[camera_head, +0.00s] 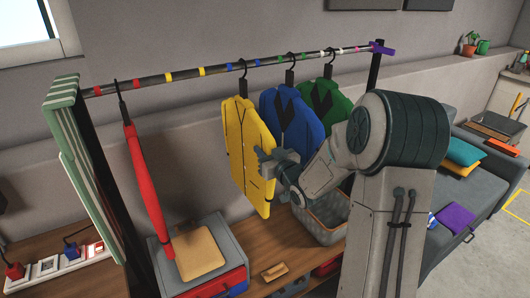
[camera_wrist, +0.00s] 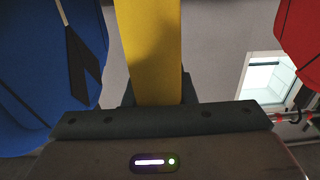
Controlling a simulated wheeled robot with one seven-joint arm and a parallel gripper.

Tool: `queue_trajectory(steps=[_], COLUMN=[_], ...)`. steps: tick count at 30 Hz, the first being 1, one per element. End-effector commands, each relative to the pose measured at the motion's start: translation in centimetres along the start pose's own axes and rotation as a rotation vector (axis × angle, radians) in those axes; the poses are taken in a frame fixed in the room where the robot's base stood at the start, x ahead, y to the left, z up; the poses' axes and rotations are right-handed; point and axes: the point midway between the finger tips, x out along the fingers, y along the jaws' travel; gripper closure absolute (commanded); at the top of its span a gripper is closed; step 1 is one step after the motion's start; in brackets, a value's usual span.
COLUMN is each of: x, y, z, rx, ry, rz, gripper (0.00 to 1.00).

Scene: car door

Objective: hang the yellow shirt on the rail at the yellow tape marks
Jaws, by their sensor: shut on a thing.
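The yellow shirt (camera_head: 247,150) hangs upright from a black hook (camera_head: 242,68) that shows at the rail (camera_head: 215,69), right of the two yellow tape marks, near blue marks. The left yellow mark (camera_head: 168,76) and right yellow mark (camera_head: 201,71) have no hanger between them. My gripper (camera_head: 268,163) is shut on the yellow shirt at its right edge, about mid-height. In the wrist view the yellow shirt (camera_wrist: 150,50) stands edge-on between the jaws; the fingertips are hidden there. I cannot tell if the hook bears on the rail.
The blue shirt (camera_head: 290,118) hangs close on the right, with the green shirt (camera_head: 325,105) beyond it. A red garment (camera_head: 146,180) hangs at the left near red marks. A grey basket (camera_head: 325,220) and a cardboard-topped case (camera_head: 200,255) stand below. The rail between red and yellow shirts is free.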

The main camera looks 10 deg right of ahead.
Motion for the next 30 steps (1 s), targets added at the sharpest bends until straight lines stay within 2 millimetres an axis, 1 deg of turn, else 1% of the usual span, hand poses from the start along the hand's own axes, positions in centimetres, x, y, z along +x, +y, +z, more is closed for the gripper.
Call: queue_trajectory(steps=[5, 6, 8, 9, 17, 20, 23, 26, 30], x=[0.0, 0.0, 0.0, 0.0, -0.1, -0.5, -1.5, -3.2, -6.0], y=[0.0, 0.0, 0.0, 0.0, 0.0, 0.0, 0.0, 0.1, 0.1], z=[-0.1, -0.1, -0.1, -0.1, 0.1, 0.1, 0.2, 0.2, 0.2], rx=[-0.001, -0.001, 0.000, 0.000, 0.001, 0.000, 0.000, -0.002, -0.003], ry=[0.002, 0.002, 0.002, 0.002, -0.002, -0.001, -0.001, -0.001, -0.001], rz=[0.000, 0.000, 0.000, 0.000, 0.000, 0.001, 0.001, 0.003, 0.003], gripper=[1.00, 0.74, 0.57, 0.51, 0.51, 0.51, 0.51, 0.51, 0.51])
